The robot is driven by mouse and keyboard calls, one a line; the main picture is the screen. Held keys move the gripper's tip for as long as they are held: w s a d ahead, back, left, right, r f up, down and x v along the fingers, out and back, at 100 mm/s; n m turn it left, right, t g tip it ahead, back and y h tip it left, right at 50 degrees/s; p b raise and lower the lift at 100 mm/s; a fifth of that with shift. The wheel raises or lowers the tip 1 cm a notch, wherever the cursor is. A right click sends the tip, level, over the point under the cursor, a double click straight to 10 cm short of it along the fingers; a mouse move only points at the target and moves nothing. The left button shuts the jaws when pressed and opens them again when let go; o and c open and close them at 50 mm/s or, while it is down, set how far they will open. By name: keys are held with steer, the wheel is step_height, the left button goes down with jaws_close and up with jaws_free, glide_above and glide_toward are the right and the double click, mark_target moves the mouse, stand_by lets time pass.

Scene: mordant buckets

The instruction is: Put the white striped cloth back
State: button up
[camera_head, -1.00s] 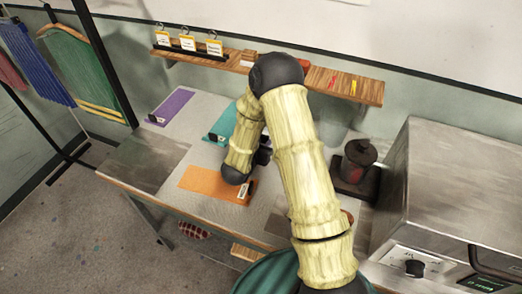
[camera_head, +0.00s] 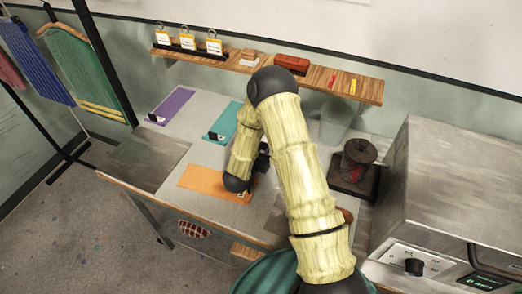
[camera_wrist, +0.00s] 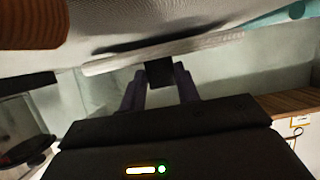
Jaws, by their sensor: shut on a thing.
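In the wrist view my gripper (camera_wrist: 160,88) is shut on a small black block, which looks like the clip of a thin whitish piece (camera_wrist: 205,46). This piece shows almost edge-on, with faint marks along it, and looks like the white striped cloth. A dark shadow lies close beside it on the table surface; I cannot tell whether they touch. In the head view my arm hides the cloth and most of my gripper, near the right end of the orange cloth (camera_head: 213,181).
A teal cloth (camera_head: 223,122) and a purple cloth (camera_head: 172,105) lie flat on the table. A dark canister (camera_head: 356,160) on a stand and a large metal machine (camera_head: 455,190) stand right. A wooden shelf (camera_head: 320,80) holds tags and a red brush (camera_head: 292,64). A clothes rack is at left.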

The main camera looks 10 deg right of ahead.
steer(key=shift+s+f, duration=0.1)
steer(key=shift+f, duration=0.2)
steer(key=shift+s+f, duration=0.15)
steer(key=shift+f, duration=0.1)
steer(key=o, duration=1)
steer(key=shift+f, duration=0.15)
steer(key=shift+o, duration=0.2)
steer(key=shift+a+r+p, duration=0.1)
steer(key=shift+r+p, duration=0.25)
steer(key=shift+r, duration=0.35)
steer(key=b+v, duration=0.3)
steer(key=v, duration=0.8)
steer(key=shift+s+a+r, duration=0.2)
steer(key=shift+r, duration=0.15)
steer(key=shift+w, duration=0.1)
